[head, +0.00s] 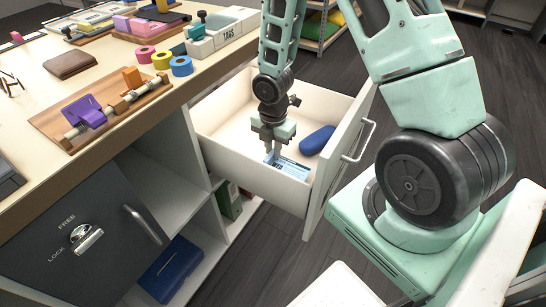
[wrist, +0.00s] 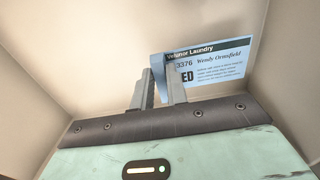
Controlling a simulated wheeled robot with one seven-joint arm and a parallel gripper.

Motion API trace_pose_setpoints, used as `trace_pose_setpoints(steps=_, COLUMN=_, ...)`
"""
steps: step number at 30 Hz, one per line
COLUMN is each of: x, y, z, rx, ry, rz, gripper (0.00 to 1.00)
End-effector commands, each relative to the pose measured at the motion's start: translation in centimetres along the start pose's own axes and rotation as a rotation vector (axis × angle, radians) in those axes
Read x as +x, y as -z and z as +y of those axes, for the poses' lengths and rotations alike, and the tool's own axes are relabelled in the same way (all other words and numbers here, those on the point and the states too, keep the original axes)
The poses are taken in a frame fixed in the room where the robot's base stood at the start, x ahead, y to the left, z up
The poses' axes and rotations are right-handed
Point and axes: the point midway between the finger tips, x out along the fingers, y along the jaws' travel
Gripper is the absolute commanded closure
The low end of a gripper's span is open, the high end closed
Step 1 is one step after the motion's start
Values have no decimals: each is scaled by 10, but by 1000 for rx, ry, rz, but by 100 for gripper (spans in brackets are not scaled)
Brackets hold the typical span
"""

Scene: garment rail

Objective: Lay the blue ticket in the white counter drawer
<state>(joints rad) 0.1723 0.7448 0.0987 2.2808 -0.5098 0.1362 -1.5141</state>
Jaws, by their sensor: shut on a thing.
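The white counter drawer (head: 246,168) is pulled open from the counter. My gripper (head: 271,150) points down inside it and is shut on the blue ticket (head: 291,168), near the drawer's front corner. In the wrist view my gripper (wrist: 160,85) pinches the left end of the blue ticket (wrist: 222,65), which carries printed text including "Laundry" and a name. The ticket is low in the drawer, over or against the floor; I cannot tell whether it touches the floor.
A dark blue case (head: 317,140) lies in the drawer to the right of the ticket. The wooden counter top (head: 110,60) holds a brown wallet (head: 70,64), tape rolls (head: 162,60), a TAGS box (head: 224,32) and a wooden board (head: 45,122). A grey locked door (head: 50,255) is below.

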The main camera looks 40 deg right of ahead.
Motion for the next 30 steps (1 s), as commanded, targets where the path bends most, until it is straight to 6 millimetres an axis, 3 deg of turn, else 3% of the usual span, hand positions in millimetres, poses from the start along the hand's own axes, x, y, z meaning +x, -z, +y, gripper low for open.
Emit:
trace_pose_setpoints(steps=7, x=33, y=0, z=0, rx=0, ry=2, rz=1, gripper=100)
trace_pose_setpoints(steps=19, x=38, y=0, z=0, rx=1, ry=0, rz=0, gripper=100)
trace_pose_setpoints(steps=20, x=37, y=0, z=0, rx=1, ry=0, rz=0, gripper=77)
trace_pose_setpoints(steps=21, x=37, y=0, z=0, rx=1, ry=0, rz=0, gripper=66)
trace_pose_setpoints(steps=30, x=36, y=0, z=0, rx=1, ry=0, rz=0, gripper=63)
